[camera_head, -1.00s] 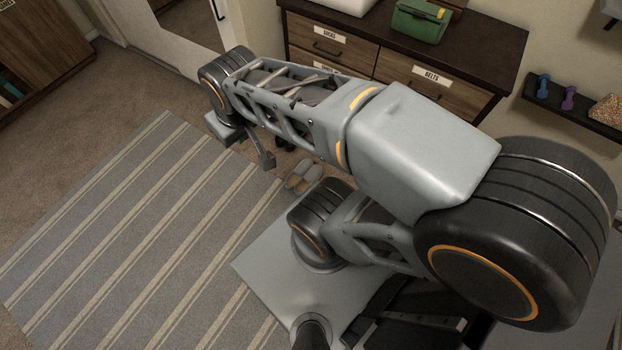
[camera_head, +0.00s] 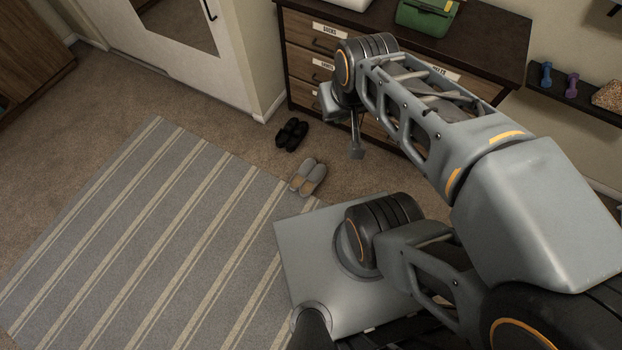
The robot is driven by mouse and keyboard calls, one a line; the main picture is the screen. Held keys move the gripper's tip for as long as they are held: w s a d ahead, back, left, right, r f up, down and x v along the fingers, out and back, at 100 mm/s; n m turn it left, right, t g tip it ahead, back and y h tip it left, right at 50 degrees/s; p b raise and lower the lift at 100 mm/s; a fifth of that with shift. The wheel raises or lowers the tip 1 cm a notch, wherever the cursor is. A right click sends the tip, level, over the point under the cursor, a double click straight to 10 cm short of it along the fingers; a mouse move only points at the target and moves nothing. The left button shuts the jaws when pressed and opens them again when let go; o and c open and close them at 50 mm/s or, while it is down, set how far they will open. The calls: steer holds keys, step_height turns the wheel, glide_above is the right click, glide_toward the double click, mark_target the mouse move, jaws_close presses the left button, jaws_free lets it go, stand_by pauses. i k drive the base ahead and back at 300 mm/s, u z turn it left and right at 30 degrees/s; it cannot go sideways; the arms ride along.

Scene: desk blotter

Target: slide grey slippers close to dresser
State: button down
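The grey slippers (camera_head: 308,177) lie side by side near the right corner of the striped rug, in front of my base. The wooden dresser (camera_head: 303,62) with labelled drawers stands against the back wall, and floor separates it from the slippers. My gripper (camera_head: 356,147) hangs above the floor, to the right of and beyond the slippers in the picture, apart from them. It is small and partly hidden by my wrist, so I cannot tell whether it is open or shut.
Black slippers (camera_head: 291,135) lie on the carpet between the grey slippers and the dresser. The striped rug (camera_head: 140,230) covers the left floor. A mirrored white door (camera_head: 170,50) stands behind. A wall shelf (camera_head: 575,100) with dumbbells is at right. Carpet left of the black slippers is clear.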

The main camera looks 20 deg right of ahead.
mark_target(308, 176)
steer(key=u, duration=1.8)
steer(key=i, duration=2.5)
steer(key=z, duration=4.2)
